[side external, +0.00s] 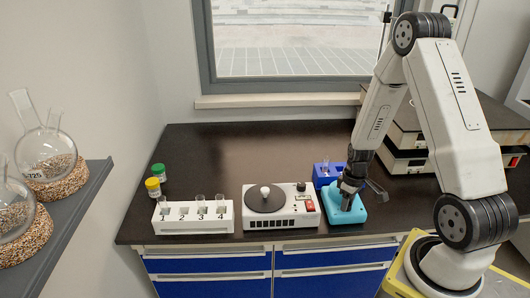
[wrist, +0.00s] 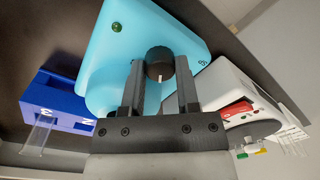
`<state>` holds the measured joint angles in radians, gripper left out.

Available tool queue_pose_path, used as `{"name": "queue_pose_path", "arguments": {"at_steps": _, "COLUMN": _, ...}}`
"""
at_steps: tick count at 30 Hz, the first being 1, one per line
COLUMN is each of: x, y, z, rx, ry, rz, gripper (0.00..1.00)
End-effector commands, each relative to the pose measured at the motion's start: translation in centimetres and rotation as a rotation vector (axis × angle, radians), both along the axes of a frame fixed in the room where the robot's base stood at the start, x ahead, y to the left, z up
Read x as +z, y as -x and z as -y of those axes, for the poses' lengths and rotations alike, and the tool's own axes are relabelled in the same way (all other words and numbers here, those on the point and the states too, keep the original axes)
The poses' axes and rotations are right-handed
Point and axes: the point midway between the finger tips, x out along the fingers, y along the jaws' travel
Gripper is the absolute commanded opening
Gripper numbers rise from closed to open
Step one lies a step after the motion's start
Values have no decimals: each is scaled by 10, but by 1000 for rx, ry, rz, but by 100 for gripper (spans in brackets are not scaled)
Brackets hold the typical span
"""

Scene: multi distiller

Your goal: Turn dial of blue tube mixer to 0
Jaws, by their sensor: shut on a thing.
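The blue tube mixer (side external: 344,206) stands at the front of the dark bench in the side view, right of the white stirrer. It also fills the upper middle of the wrist view (wrist: 110,58). Its black dial (wrist: 160,60) has a white pointer line facing the gripper's palm. My gripper (wrist: 160,85) has one finger on each side of the dial and is shut on it. In the side view my gripper (side external: 350,190) is down at the mixer and hides the dial. A green light or button shows on the mixer's face.
A white hotplate stirrer (side external: 283,222) with a red switch stands close left of the mixer. A blue tube rack (side external: 326,170) stands just behind. A white numbered rack (side external: 190,220) and two small capped bottles are farther left. Stacked equipment stands right; the bench's back middle is clear.

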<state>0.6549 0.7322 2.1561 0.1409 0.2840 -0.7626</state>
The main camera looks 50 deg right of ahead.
Motion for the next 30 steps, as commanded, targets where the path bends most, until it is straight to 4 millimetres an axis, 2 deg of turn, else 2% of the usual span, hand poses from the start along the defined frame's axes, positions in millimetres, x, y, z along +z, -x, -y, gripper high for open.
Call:
{"name": "queue_pose_path", "arguments": {"at_steps": 17, "x": 0, "y": 1, "z": 0, "rx": 50, "ry": -2, "rz": -3, "gripper": 0}}
{"name": "queue_pose_path", "arguments": {"at_steps": 18, "x": 0, "y": 1, "z": 0, "rx": 50, "ry": -2, "rz": -3, "gripper": 46}}
{"name": "queue_pose_path", "arguments": {"at_steps": 21, "x": 0, "y": 1, "z": 0, "rx": 50, "ry": -1, "rz": -2, "gripper": 75}}
{"name": "queue_pose_path", "arguments": {"at_steps": 30, "x": 0, "y": -1, "z": 1, "rx": 47, "ry": 3, "rz": 3, "gripper": 75}}
